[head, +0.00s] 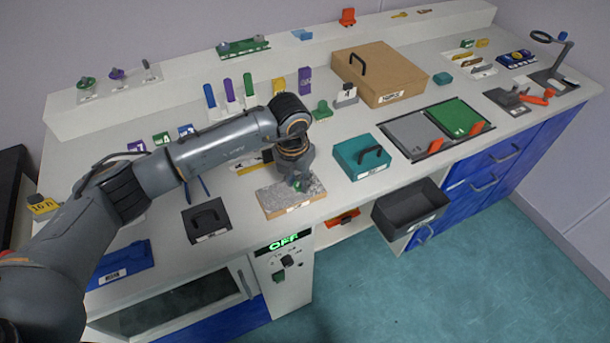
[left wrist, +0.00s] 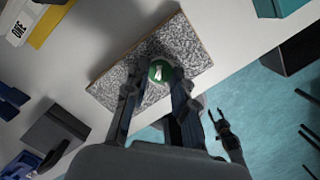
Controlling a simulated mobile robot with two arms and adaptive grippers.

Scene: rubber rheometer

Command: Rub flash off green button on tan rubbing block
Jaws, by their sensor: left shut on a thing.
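The rubbing block (head: 271,201) lies near the front edge of the counter. It has tan sides and a speckled grey top, which also shows in the left wrist view (left wrist: 116,84). My left gripper (head: 298,182) points down over the block's right part. In the left wrist view it is shut on the green button (left wrist: 160,72), which has a pale mark on its face. The button is at or just above the speckled top; whether it touches I cannot tell.
A teal lidded box (head: 362,157) stands right of the block, and a dark grey lidded box (head: 207,221) stands left of it. A black open bin (head: 409,212) is at the front edge. A device with a green OFF display (head: 284,242) sits below the block.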

